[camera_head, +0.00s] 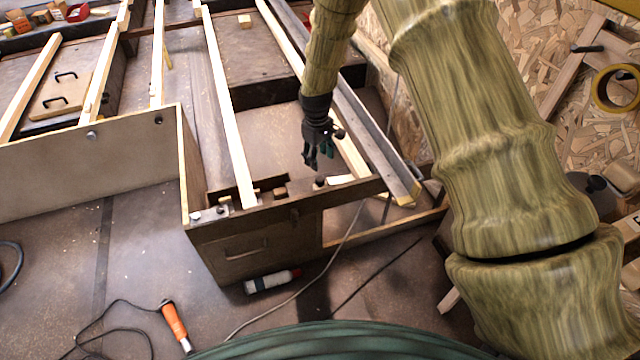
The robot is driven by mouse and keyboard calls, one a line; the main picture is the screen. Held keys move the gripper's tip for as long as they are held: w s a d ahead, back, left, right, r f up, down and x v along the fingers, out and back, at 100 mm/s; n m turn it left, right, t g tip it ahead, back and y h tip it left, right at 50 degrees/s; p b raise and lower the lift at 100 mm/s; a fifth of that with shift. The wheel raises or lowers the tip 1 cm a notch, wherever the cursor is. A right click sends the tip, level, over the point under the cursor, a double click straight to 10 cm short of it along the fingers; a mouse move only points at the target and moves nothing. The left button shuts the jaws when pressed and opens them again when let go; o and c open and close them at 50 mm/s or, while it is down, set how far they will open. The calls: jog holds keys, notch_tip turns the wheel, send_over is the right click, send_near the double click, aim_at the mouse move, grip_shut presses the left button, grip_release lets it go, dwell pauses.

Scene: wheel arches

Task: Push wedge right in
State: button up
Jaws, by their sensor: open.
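My gripper (318,160) is dark, with green on its fingers. It hangs fingers-down above the near end of the wooden frame (250,224), is open, and shows nothing between its fingers. Small wooden pieces sit along the near rail: a reddish-brown block (280,191) left of my gripper, and a pale piece (340,179) just below and right of it. I cannot tell for sure which of these is the wedge, or how deep any of them sits. My gripper appears apart from both pieces.
Long pale battens (228,110) run away across the frame, with a grey metal rail (372,140) on the right. A spray can (270,281), an orange-handled tool (175,325) and loose cables lie on the floor in front. Yellow tape (601,90) is at far right.

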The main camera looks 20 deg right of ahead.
aim_at(320, 178)
jog(key=f, duration=0.3)
jog(key=f+b, duration=0.1)
jog(key=f, duration=0.3)
jog(key=f+b, duration=0.1)
jog(key=f, duration=0.2)
jog(key=shift+w+d+f, duration=0.25)
jog(key=shift+f, duration=0.1)
